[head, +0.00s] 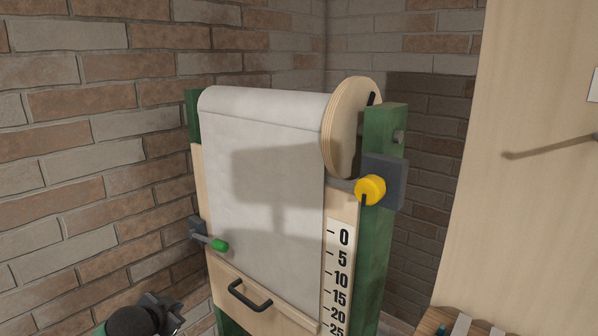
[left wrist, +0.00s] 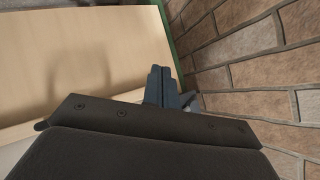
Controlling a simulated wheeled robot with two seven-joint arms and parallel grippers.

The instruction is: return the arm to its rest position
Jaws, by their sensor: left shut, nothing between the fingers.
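My left gripper (head: 166,312) shows at the bottom left of the head view, low and in front of the brick wall. It is shut and empty. In the left wrist view its dark fingers (left wrist: 163,84) stand together, between a pale wooden panel (left wrist: 75,65) and the brick wall (left wrist: 265,60). They look apart from both. Most of my left arm is out of the head view. My right gripper is in neither view.
A green-posted frame (head: 378,235) carries a grey sheet roll (head: 265,180), a wooden disc (head: 345,130), a yellow knob (head: 369,189), a green-tipped lever (head: 218,244) and a black handle (head: 249,296). Brick walls (head: 80,150) stand close behind and left.

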